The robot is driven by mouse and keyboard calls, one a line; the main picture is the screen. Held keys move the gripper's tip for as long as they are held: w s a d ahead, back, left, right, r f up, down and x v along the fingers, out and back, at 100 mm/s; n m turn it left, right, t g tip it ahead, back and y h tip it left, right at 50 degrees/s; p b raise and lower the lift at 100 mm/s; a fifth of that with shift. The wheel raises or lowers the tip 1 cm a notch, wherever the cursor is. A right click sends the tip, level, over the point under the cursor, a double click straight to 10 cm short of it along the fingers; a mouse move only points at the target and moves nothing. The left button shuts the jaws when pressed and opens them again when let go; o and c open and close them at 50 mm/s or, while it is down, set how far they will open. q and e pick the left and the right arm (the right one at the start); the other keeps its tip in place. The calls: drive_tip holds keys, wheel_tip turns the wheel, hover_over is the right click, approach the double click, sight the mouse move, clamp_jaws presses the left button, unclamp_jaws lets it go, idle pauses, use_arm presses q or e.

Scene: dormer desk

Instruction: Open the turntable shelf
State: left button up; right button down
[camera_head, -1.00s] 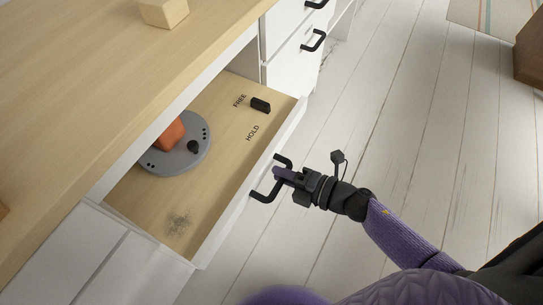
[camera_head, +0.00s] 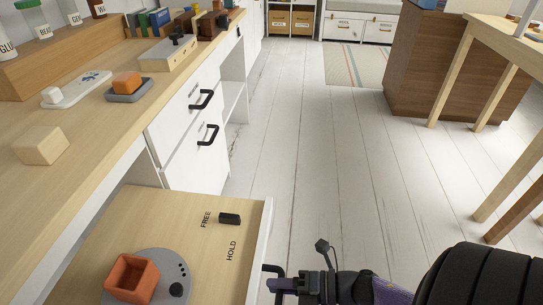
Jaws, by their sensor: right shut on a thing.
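The turntable shelf (camera_head: 150,215) is pulled out from under the desk. A grey turntable (camera_head: 170,260) lies on it, partly cut off by the lower picture edge. An open orange box (camera_head: 125,288) stands on the turntable beside a black knob (camera_head: 177,289). A black slider (camera_head: 230,218) sits at the FREE label; HOLD is marked closer to me. My right gripper (camera_head: 283,285) is shut on the black handle (camera_head: 273,268) on the shelf's white front. The lower part of the handle is hidden. My left gripper is not in view.
The desk top (camera_head: 75,180) at left bears a wooden block (camera_head: 41,146), an orange block on a grey base (camera_head: 128,83), and jars. White drawers (camera_head: 195,120) with black handles stand beyond the shelf. A brown cabinet (camera_head: 440,65) is at right. The floor (camera_head: 320,150) between is clear.

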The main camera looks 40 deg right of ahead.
drive_tip(key=c, duration=0.6)
unclamp_jaws()
drive_tip(key=shift+d, duration=0.1)
drive_tip(key=p+v, duration=0.2)
drive_tip(key=v, duration=0.7)
drive_tip(key=shift+s+d+p, duration=0.25)
drive_tip(key=shift+s+p, duration=0.1)
